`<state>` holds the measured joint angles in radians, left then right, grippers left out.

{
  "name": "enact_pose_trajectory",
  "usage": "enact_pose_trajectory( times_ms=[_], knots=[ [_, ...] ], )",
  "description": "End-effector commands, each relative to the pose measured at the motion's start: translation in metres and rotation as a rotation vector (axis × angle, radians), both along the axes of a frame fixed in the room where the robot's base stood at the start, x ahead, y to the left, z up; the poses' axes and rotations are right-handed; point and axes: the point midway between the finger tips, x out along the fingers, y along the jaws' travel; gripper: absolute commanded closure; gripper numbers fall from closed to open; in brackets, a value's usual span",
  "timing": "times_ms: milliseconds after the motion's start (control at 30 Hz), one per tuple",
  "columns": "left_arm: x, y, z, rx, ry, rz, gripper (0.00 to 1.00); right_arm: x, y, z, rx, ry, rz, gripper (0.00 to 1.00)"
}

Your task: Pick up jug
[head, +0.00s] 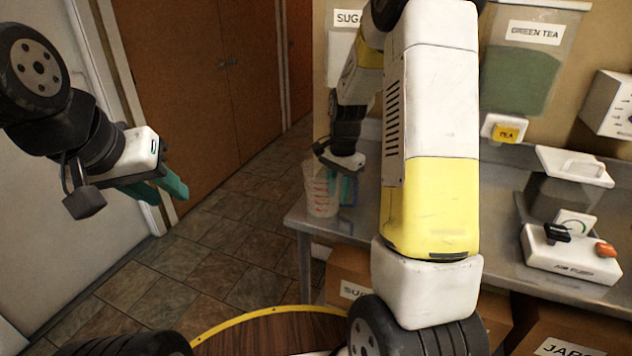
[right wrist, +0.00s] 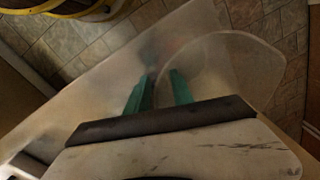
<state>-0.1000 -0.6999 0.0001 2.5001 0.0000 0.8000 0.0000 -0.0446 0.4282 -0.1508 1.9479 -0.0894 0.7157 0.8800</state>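The jug (head: 319,196) is a clear, upright vessel with red markings, standing at the left end of the metal counter. A blue part shows low on its right side. My right gripper (head: 346,190) points down at the jug's right side, and its teal fingers partly overlap it. In the right wrist view, the jug's round clear rim (right wrist: 222,65) lies close to the fingers (right wrist: 161,76). The fingers are apart with a gap between them; contact with the jug cannot be made out. My left gripper (head: 170,198) is open and empty, away from the counter over the floor.
The metal counter (head: 400,225) runs to the right. Cardboard boxes (head: 350,275) sit below. Tiled floor (head: 225,250) is free at left. My right arm hides the counter's middle.

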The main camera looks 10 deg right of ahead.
Motion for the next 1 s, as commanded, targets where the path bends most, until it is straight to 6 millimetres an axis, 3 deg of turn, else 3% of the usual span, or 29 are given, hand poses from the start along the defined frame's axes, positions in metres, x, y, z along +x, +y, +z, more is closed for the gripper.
enact_pose_trajectory(
  times_ms=[233, 400, 1000],
  knots=[
    [0.0, 0.0, 0.0, 0.0, 0.0, 0.0, 0.68, 0.0, 0.0001, -0.0026, 0.0, 0.0, 0.0, 0.72],
    [0.0, 0.0, 0.0, 0.0, 0.0, 0.0, 0.68, 0.0, 0.0001, -0.0024, 0.0, 0.0, 0.0, 1.0],
    [0.0, 0.0, 0.0, 0.0, 0.0, 0.0, 0.68, 0.0, 0.0002, -0.0021, 0.0, 0.0, 0.0, 1.0]
  ],
)
